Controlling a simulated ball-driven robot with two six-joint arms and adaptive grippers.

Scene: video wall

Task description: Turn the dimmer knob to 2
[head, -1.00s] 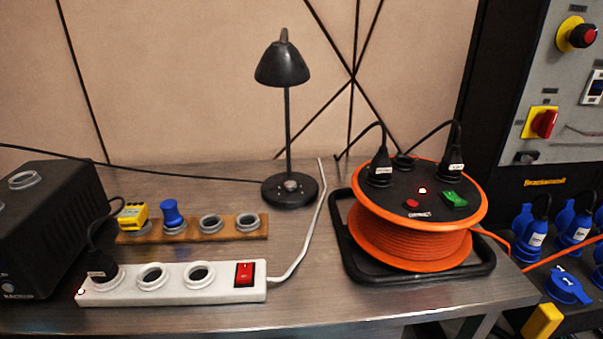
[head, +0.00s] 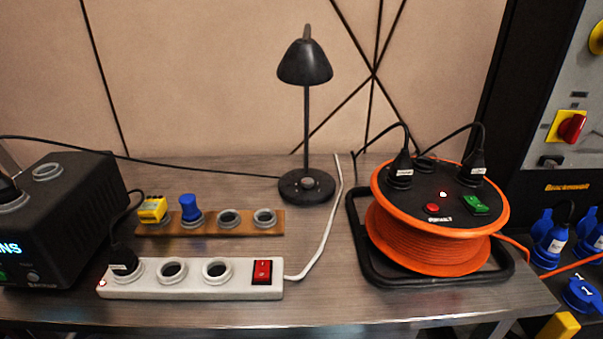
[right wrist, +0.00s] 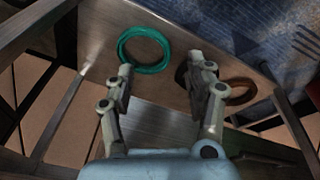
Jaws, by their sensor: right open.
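A black desk lamp (head: 305,65) stands upright at the back of the metal bench. A small light-coloured round part, perhaps the dimmer knob (head: 307,184), sits on its base; its setting is too small to read. My right gripper (right wrist: 164,72) shows in the right wrist view, open, with nothing between its fingers. The lamp does not show in that view, so I cannot tell the distance between them. My left gripper is in neither view.
A white power strip (head: 195,290) lies along the front of the bench (head: 330,300), before a wooden socket board (head: 215,233). A black box (head: 75,200) stands left, an orange cable reel (head: 430,240) right. The wrist view shows a teal coil (right wrist: 122,50) beyond my gripper.

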